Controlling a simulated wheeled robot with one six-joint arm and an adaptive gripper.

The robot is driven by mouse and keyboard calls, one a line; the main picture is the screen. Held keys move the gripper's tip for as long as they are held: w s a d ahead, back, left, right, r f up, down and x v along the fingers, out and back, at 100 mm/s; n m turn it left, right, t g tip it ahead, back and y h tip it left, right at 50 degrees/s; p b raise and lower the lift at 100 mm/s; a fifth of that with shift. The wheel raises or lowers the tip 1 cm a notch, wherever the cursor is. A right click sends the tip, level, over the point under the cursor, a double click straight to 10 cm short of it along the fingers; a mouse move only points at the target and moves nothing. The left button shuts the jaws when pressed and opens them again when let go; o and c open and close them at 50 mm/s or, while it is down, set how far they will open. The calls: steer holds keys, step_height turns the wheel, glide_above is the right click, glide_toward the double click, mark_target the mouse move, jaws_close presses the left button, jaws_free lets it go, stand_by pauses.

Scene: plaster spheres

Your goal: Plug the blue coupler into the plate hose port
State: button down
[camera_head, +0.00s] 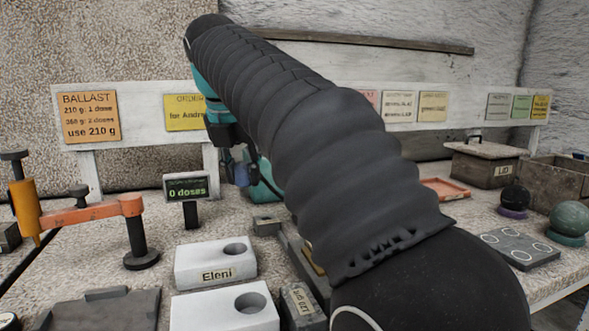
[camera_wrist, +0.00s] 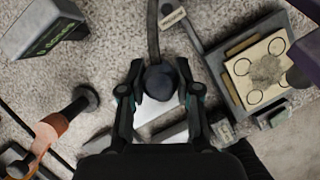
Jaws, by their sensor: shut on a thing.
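My gripper (camera_wrist: 160,70) is shut on the blue coupler (camera_wrist: 160,84), a dark blue-grey rounded piece between its two fingers in the wrist view. A dark hose (camera_wrist: 153,32) runs up the picture from the coupler. In the head view the coupler (camera_head: 242,174) shows small and bluish above the bench, left of my arm. A cream plate with ringed circles (camera_wrist: 249,83) lies in a dark frame to the right of the gripper in the wrist view, apart from the coupler. I cannot make out the hose port for certain. My arm hides much of the middle bench in the head view.
White blocks with round holes, one marked Eleni (camera_head: 190,265), stand at the front. A display reading 0 doses (camera_head: 187,187) and an orange clamp-like tool (camera_head: 95,212) stand left. A dark ringed tray (camera_head: 516,248), spheres (camera_head: 570,218) and a lidded box (camera_head: 482,165) are right.

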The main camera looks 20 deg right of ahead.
steer(key=m, duration=0.2)
glide_above(269, 217)
step_height(269, 217, down, 2)
steer(key=shift+s+a+f, duration=0.2)
steer(key=shift+s+a, duration=0.2)
steer(key=shift+a, duration=0.05)
steer(key=shift+f, duration=0.1)
steer(key=shift+f+b, duration=1.45)
steer(key=shift+f, duration=0.85)
steer(key=shift+p, duration=1.15)
steer(key=shift+f+b, duration=0.65)
steer(key=shift+f, duration=0.95)
steer(key=c, duration=0.7)
jaws_free()
steer(key=shift+c, duration=0.2)
